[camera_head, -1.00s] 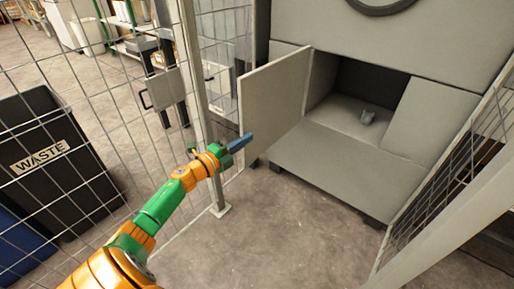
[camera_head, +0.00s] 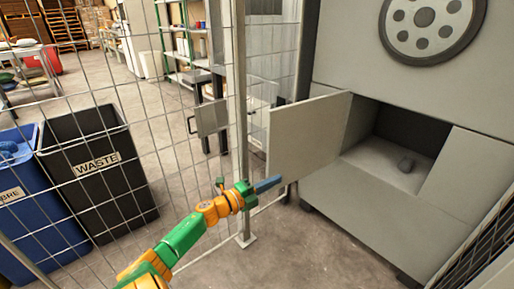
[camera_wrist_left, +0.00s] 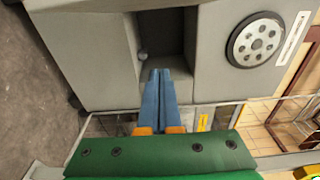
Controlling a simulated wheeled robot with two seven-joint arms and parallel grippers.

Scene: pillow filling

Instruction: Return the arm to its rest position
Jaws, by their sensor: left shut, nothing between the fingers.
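My left arm comes in from the bottom left, green and orange. Its gripper (camera_head: 268,184) has blue fingers pressed together, with nothing between them. In the head view the fingers overlap the lower part of the open door (camera_head: 308,135) of the grey machine (camera_head: 385,215); I cannot tell if they touch it. The left wrist view also shows the shut blue fingers (camera_wrist_left: 160,85), pointing toward the machine's opening (camera_wrist_left: 163,45). My right gripper does not show.
A wire mesh fence with a post (camera_head: 241,120) stands left of the machine. Behind the mesh are a black WASTE bin (camera_head: 98,165) and a blue bin (camera_head: 40,215). Bare floor lies below the gripper.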

